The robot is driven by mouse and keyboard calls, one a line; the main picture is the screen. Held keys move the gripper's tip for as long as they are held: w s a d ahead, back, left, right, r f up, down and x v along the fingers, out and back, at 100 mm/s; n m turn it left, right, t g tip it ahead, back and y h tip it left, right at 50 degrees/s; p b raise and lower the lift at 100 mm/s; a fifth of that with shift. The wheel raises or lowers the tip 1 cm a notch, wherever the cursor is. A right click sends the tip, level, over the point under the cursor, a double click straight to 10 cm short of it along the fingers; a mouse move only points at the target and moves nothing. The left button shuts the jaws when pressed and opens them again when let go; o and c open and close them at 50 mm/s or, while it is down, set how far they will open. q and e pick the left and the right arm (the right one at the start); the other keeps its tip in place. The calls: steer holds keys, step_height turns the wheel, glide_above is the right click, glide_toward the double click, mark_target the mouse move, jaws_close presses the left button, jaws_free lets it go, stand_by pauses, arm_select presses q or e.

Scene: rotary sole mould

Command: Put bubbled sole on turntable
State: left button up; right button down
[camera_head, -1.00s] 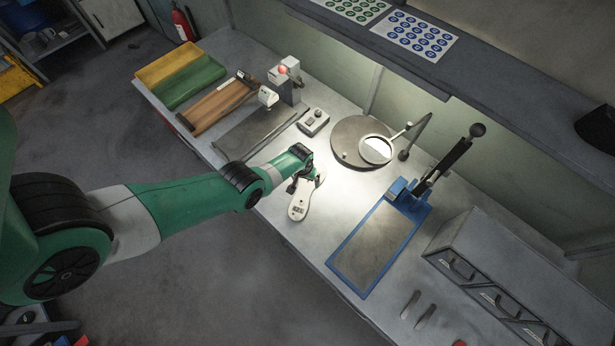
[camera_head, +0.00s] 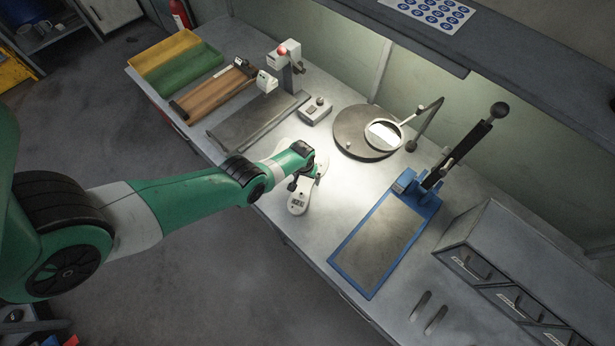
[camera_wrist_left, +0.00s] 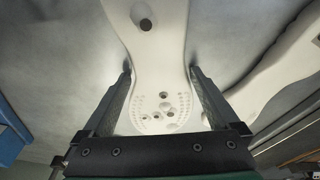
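A white sole (camera_head: 297,205) lies on the bench near its front edge, with small dark marks on its visible end. In the left wrist view the sole (camera_wrist_left: 158,60) runs between my fingers, with several round spots in its near end and a dark round spot farther up. My left gripper (camera_wrist_left: 160,72) has its fingers apart, one on each side of the sole's narrow waist; contact is unclear. In the head view my left gripper (camera_head: 308,180) is over the sole and hides part of it. The turntable (camera_head: 350,142) is a grey disc at the back. My right gripper is not visible.
A second white sole (camera_wrist_left: 285,75) lies to the right in the wrist view. A lamp-like magnifier (camera_head: 384,135) overhangs the turntable. A blue-framed plate with a lever (camera_head: 380,240) stands to the right, a small control box (camera_head: 315,112) to the left. Bench between sole and turntable looks clear.

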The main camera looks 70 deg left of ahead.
arm_select(q)
steer(key=c, duration=1.2)
steer(key=shift+r, duration=0.15)
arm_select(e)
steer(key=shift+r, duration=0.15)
